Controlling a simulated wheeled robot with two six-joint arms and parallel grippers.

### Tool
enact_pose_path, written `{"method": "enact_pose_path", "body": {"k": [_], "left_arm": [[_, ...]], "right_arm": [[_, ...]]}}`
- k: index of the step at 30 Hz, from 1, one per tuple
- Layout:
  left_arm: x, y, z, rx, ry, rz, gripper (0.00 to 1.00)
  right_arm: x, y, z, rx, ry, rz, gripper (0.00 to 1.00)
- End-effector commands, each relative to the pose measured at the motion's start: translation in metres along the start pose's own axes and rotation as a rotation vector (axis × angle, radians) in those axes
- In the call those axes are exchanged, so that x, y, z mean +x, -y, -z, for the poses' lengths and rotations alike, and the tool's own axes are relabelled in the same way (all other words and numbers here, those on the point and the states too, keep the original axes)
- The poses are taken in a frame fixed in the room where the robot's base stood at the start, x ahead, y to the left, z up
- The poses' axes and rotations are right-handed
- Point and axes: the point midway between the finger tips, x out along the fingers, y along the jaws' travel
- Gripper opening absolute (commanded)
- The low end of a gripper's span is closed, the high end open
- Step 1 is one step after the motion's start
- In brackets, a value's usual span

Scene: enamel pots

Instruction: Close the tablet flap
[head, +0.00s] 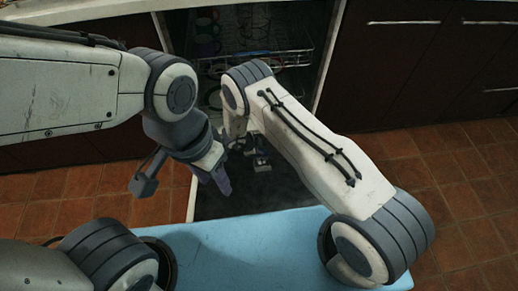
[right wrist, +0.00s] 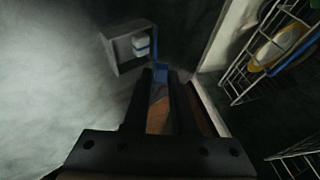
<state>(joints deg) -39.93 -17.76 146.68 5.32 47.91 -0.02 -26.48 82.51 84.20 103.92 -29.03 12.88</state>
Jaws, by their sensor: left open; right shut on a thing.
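In the right wrist view a small grey tablet compartment (right wrist: 122,48) stands on the dark inner face of the open dishwasher door (head: 285,195). A pale tablet (right wrist: 141,47) shows inside it. A blue piece, seemingly the tablet flap (right wrist: 161,72), is at the compartment's lower right, at the tips of my right gripper (right wrist: 166,76). The right jaws are closed on it, with a narrow gap between the fingers. In the head view my right gripper (head: 257,155) reaches down over the door. My left gripper (head: 182,184) is open and empty, to the left of it.
A wire dish rack (head: 290,58) with mugs (head: 205,38) is inside the dishwasher behind the arms. A yellow-rimmed plate (right wrist: 278,45) shows at right in the wrist view. Dark cabinets (head: 400,75) flank the opening. Tiled floor (head: 455,180) is clear at the right.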

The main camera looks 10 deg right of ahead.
Motion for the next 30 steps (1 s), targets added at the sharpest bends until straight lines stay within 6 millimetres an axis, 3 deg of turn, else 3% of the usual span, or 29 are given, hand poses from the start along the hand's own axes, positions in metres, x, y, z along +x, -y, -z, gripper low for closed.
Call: {"method": "enact_pose_path", "body": {"k": [11, 30], "left_arm": [[-0.005, 0.0, 0.0, 0.0, 0.0, 0.0, 0.5], [-0.002, 0.0, 0.0, 0.0, 0.0, 0.0, 0.5]], "right_arm": [[-0.002, -0.01, 0.0, 0.036, -0.001, 0.105, 0.0], [0.005, -0.043, -0.003, 0.183, 0.002, 0.456, 0.0]]}}
